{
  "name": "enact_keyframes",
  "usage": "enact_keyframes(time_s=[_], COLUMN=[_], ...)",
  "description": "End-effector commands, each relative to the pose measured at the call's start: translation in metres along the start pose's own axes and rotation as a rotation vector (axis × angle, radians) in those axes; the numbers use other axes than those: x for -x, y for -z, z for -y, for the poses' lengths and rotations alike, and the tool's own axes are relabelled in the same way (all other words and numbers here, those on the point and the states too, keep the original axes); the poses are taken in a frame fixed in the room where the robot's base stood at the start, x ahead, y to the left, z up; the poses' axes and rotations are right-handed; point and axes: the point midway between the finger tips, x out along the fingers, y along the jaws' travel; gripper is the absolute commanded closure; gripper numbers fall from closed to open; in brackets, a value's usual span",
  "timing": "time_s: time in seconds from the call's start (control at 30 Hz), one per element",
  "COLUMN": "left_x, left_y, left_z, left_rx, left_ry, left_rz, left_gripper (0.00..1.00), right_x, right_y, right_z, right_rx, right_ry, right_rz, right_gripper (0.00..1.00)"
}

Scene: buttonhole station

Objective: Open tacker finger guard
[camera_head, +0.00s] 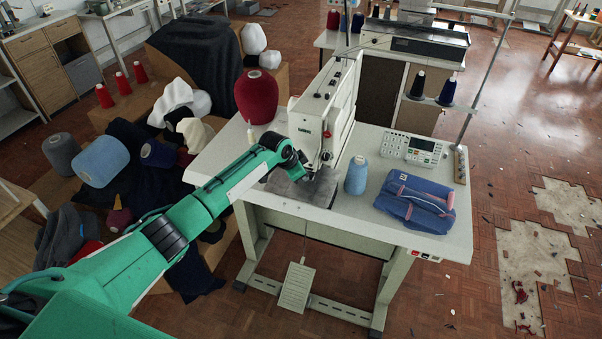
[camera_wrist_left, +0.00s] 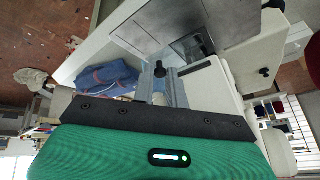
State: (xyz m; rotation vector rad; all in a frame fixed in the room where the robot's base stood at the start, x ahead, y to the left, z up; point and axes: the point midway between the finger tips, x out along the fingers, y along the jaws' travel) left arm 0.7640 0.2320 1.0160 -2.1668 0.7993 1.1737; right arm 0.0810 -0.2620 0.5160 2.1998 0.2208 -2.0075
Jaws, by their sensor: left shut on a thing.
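The white tacker (camera_head: 328,110) stands on the light table, its head facing the front. My left gripper (camera_head: 308,174) is at the lower front of the tacker head, above the grey work plate, and covers the needle area. In the left wrist view, my left gripper (camera_wrist_left: 160,74) has its fingers close together on a small dark part beside the tacker's white body (camera_wrist_left: 212,92). This small part appears to be the finger guard (camera_wrist_left: 160,67), mostly hidden by the fingers. How far the guard is open cannot be told. My right gripper is in neither view.
A blue thread cone (camera_head: 356,175) and a folded blue bag (camera_head: 415,200) are on the table right of my gripper. A control panel (camera_head: 412,148) lies behind them. A dark red cone (camera_head: 257,97) stands left of the tacker. The front table edge is mostly clear.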

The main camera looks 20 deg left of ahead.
Motion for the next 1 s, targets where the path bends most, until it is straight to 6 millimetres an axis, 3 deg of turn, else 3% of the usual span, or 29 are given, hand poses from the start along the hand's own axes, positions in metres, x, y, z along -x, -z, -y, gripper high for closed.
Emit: enact_keyframes(time_s=[0.4, 1.0], left_x=[0.006, 0.007], left_y=[0.013, 0.015], left_z=[0.010, 0.011], left_rx=[0.054, 0.066], left_ry=[-0.161, -0.200], left_rz=[0.167, 0.206], left_gripper=[1.00, 1.00], right_x=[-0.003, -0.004], right_y=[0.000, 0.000], right_z=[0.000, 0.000], right_rx=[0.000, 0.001], right_ry=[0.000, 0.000], right_rz=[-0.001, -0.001], right_gripper=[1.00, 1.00])
